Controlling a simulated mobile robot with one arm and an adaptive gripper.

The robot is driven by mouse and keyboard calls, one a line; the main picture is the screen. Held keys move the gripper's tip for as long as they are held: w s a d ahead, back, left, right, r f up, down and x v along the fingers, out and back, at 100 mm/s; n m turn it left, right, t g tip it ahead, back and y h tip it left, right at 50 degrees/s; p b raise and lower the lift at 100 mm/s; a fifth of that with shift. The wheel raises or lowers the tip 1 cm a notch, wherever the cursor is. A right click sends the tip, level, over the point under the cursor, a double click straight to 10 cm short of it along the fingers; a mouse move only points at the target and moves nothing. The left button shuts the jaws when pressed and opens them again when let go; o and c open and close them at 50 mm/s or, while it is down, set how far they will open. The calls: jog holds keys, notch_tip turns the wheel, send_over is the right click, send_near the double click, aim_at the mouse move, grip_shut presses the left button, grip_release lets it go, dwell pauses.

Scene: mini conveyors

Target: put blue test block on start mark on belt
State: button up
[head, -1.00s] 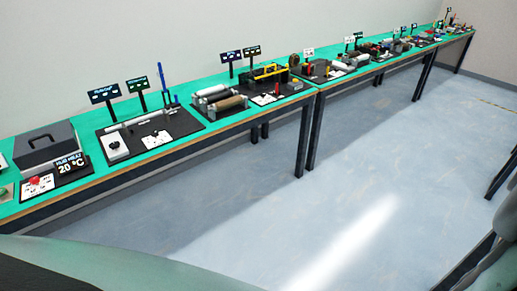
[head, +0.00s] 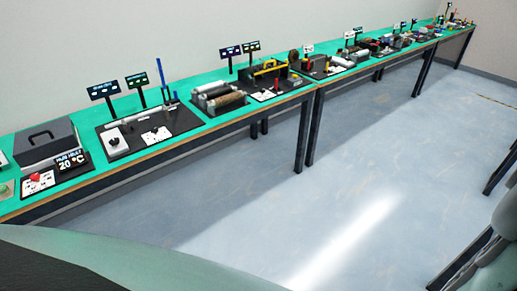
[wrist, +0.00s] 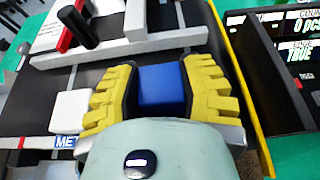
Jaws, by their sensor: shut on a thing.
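The blue test block (wrist: 162,84) sits between the yellow ribbed fingers of my gripper (wrist: 160,92) in the wrist view. The fingers press on its left and right sides. My gripper holds it over the dark belt (wrist: 108,79) of a mini conveyor. I cannot tell whether the block's underside touches the belt. I cannot make out the start mark; my gripper covers part of the belt. Neither the block nor my gripper's fingers can be made out in the head view.
A white block (wrist: 72,110) lies left of my gripper, near a "MET" label (wrist: 67,142). A grey bar (wrist: 120,47) crosses beyond the block, with a black post (wrist: 77,27). A yellow edge (wrist: 240,88) and displays (wrist: 300,48) stand on the right.

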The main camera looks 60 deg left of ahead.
jog(key=shift+f, duration=0.2)
jog(key=o, duration=1.1)
jog(key=shift+r, duration=0.1)
jog(key=shift+r, duration=0.2)
jog(key=b+v, duration=0.2)
jog(key=v, duration=1)
jog(key=shift+w, duration=0.1)
